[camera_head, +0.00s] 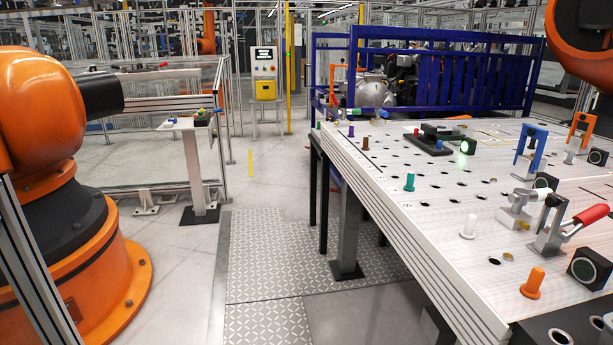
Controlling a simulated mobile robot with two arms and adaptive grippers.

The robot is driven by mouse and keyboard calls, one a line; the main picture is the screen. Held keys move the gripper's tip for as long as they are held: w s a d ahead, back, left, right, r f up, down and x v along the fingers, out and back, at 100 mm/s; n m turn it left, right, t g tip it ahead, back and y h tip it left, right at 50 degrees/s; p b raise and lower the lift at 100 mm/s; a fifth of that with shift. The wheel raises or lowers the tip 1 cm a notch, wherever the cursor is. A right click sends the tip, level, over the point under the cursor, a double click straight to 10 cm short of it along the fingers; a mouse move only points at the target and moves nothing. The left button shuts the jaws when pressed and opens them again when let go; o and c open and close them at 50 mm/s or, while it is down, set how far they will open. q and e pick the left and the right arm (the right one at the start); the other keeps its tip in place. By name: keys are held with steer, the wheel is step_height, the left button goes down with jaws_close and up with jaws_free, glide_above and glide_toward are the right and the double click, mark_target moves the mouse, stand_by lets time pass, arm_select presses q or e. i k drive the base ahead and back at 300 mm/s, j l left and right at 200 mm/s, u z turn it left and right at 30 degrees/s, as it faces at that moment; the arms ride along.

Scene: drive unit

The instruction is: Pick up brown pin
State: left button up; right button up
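The brown pin (365,142) stands upright on the left part of the perforated light-grey table (433,212), near its far left edge. It is small in the head view and nothing covers it. A purple pin (351,131) stands just behind it and a teal pin (410,181) stands nearer to me. A white pin (468,227) and an orange pin (533,284) stand further toward the front. Neither of my grippers shows in the head view.
A red-handled toggle clamp (591,214), a blue bracket (530,149) and a black fixture (430,143) stand on the table. A large orange robot arm (40,115) stands at the left. Patterned floor (265,260) left of the table is clear.

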mark_target(365, 147)
steer(key=i+j, duration=0.1)
steer(key=i, duration=0.75)
steer(key=i+j, duration=0.15)
steer(key=i, duration=0.75)
steer(key=u, duration=0.05)
